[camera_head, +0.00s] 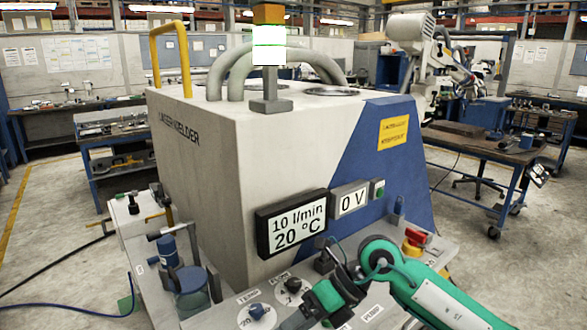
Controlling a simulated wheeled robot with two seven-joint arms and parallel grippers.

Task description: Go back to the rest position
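My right arm (435,295), green and grey, comes in from the lower right. It bends at a round green joint with a cable looped beside it. A second green section (336,294) lies over the front control panel, and a grey part runs down to the bottom edge. A small dark piece shows just above this section. I cannot tell whether it is the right gripper's fingers or a panel fitting. I see nothing clearly held. My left arm and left gripper are not in view.
A large grey and blue machine (215,150) stands directly ahead, with a lit display (291,224) and signal lamp (268,45). Its panel (235,305) carries knobs and a red switch (415,237). A blue container (190,285) stands left. Workbenches (480,145) stand behind; floor shows left.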

